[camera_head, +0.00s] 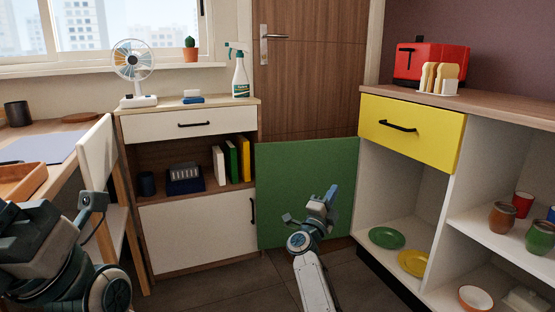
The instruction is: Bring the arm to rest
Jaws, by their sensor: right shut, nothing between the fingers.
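My right arm comes up from the bottom centre. Its gripper (325,200) is shut and empty, in front of the green door panel (290,165); I cannot tell whether they touch. The green panel stands swung out at the left side of the right-hand cabinet. My left arm (60,260) is folded at the lower left, close to the camera. Its fingers are not clear enough to tell open from shut.
The right-hand cabinet has a yellow drawer (410,128), a green plate (386,237) and a yellow plate (413,262). A red toaster (430,62) stands on top. A white-fronted cabinet (195,235) stands behind, with a desk and chair (100,165) at left. Some floor (230,285) is clear.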

